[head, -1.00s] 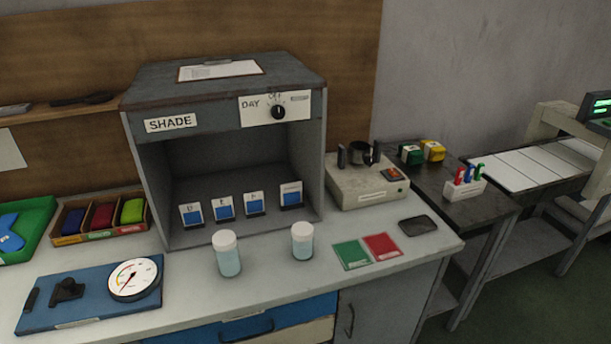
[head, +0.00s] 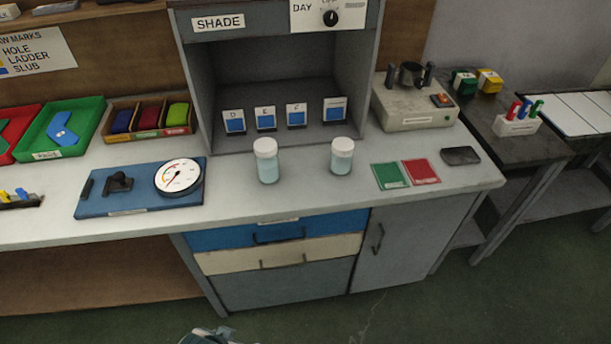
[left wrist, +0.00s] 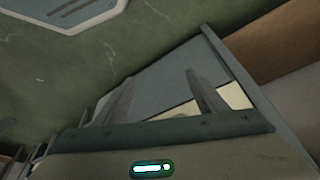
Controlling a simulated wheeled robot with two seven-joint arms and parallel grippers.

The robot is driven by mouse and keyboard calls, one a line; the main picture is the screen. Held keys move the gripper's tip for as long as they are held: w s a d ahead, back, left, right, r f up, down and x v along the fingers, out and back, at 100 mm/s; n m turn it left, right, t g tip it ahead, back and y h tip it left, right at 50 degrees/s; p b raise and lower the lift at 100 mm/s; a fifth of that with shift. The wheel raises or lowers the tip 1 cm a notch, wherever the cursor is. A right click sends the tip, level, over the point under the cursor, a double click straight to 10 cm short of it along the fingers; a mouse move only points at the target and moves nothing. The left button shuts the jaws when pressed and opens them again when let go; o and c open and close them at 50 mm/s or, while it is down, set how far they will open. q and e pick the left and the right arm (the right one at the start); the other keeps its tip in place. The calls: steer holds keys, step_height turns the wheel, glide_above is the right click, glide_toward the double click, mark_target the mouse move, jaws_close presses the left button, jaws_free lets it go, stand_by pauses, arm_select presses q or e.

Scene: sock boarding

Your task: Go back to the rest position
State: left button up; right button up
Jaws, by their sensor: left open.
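My left gripper (left wrist: 159,78) shows in the left wrist view with its two fingers apart and nothing between them. Behind the fingers are a grey panel and a cream drawer front (left wrist: 232,98), seen tilted, with green floor beside them. The fingers look clear of the furniture, but the distance is hard to judge. My right gripper is in neither view.
The workbench (head: 275,198) carries the grey shade booth (head: 193,60), two lidded jars (head: 267,165) (head: 341,160), a blue board with a dial gauge (head: 140,203) and coloured trays (head: 77,112). Blue and cream drawers (head: 335,222) are shut. Green floor (head: 410,310) in front is mostly clear.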

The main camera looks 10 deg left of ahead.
arm_select(q)
steer(key=s+d+f+t, duration=0.1)
steer(key=d+f, duration=0.1)
steer(key=f, duration=1.1)
steer(key=s+d+f+t+h, duration=0.1)
steer(key=s+f, duration=0.1)
steer(key=f, duration=1.2)
steer(key=shift+d+m+t, duration=0.3)
steer(key=shift+d, duration=0.1)
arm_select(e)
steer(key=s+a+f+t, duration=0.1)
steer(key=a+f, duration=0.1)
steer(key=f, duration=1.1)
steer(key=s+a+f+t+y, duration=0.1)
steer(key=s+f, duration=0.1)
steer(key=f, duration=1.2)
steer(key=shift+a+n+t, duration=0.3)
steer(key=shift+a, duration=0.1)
